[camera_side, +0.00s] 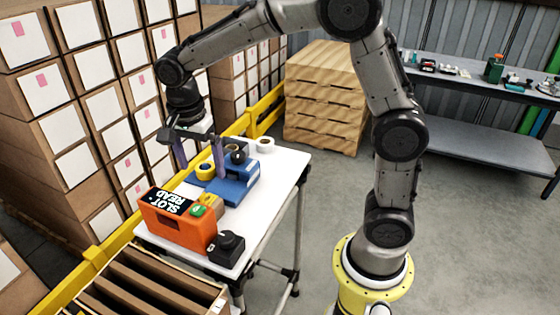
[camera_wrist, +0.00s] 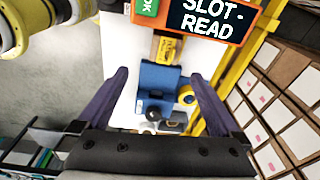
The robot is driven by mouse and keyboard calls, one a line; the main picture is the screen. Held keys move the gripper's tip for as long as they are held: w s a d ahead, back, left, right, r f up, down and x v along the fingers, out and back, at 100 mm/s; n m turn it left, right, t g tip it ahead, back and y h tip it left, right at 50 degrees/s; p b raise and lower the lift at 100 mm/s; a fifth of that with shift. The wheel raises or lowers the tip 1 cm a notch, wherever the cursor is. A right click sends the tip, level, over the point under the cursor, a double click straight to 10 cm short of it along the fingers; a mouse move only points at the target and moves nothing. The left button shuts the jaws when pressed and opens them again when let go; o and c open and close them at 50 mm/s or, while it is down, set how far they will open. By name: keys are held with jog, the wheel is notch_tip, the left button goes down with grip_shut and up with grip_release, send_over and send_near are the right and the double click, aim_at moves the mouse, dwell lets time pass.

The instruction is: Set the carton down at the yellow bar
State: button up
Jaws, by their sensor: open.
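My gripper (camera_side: 200,156) is open and empty above the far part of the white table, over the blue fixture (camera_side: 238,187). In the wrist view its purple fingers (camera_wrist: 159,76) stand wide apart, with the blue fixture (camera_wrist: 158,80) between them. A small yellow-tan block (camera_side: 212,203) with dark printing sits between the blue fixture and the orange SLOT-READ box (camera_side: 178,218); it also shows in the wrist view (camera_wrist: 167,49). I cannot tell whether it is the carton. A long yellow bar (camera_side: 118,240) runs along the table's left side.
A yellow tape roll (camera_side: 205,172), a white roll (camera_side: 265,145) and a black device (camera_side: 227,246) stand on the white table (camera_side: 262,220). Large stacked cartons (camera_side: 95,110) stand beyond the yellow bar. A slatted crate (camera_side: 150,277) is in front. The table's right strip is clear.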

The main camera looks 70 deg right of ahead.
jog(key=s+d+r+n+t, duration=0.1)
jog(key=s+r+n+t, duration=0.1)
jog(key=s+n, duration=0.6)
jog(key=s+d+r+n+t+y, duration=0.1)
jog(key=s+r+n+t, duration=0.2)
jog(key=s+n, duration=0.5)
jog(key=s, duration=0.6)
jog(key=shift+s+d+n, duration=0.3)
jog(key=shift+s+n, duration=0.1)
